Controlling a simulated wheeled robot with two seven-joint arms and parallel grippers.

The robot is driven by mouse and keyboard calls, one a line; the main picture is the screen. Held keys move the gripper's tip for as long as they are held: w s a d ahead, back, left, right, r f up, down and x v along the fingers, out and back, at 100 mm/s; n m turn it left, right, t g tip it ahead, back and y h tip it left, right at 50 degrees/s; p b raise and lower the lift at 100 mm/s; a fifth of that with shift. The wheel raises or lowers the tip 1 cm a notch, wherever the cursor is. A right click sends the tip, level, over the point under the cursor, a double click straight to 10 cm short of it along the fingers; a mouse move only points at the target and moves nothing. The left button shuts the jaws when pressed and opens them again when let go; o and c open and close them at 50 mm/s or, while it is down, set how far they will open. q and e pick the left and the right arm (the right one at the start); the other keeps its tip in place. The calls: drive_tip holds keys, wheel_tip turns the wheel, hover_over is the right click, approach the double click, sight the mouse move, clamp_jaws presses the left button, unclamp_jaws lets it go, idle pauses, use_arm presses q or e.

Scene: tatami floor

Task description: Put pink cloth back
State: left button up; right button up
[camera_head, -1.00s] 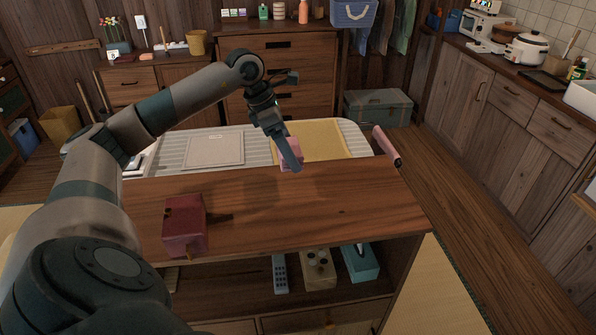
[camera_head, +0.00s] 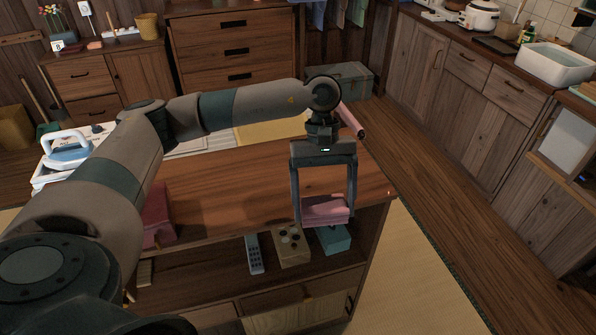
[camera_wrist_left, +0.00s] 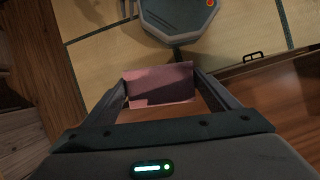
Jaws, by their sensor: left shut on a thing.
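The pink cloth (camera_head: 325,209) is a folded block held between the fingers of my left gripper (camera_head: 325,212). It hangs at the front right edge of the wooden cabinet top, in front of the open shelf in the head view. In the left wrist view the cloth (camera_wrist_left: 160,84) spans the gap between both fingertips of the left gripper (camera_wrist_left: 161,88). Whether it touches the cabinet cannot be told. My right gripper is not in view.
A pink roll (camera_head: 352,120) lies behind. Floor is free at right.

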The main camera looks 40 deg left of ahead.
sight(330, 225)
use_arm(q)
drive_tip(key=s+d+m, duration=0.1)
drive_tip(key=m, duration=0.1)
drive_tip(key=s+d+m+y, duration=0.1)
drive_tip(key=m, duration=0.1)
drive_tip(key=s+d+m+g+y, duration=0.1)
drive_tip(key=m, duration=0.1)
drive_tip(key=shift+s+d+m, duration=0.3)
drive_tip(key=shift+s+d, duration=0.1)
drive_tip(key=shift+s+d+m+y, duration=0.15)
drive_tip(key=shift+s+m+y, duration=0.35)
drive_tip(key=shift+m, duration=0.4)
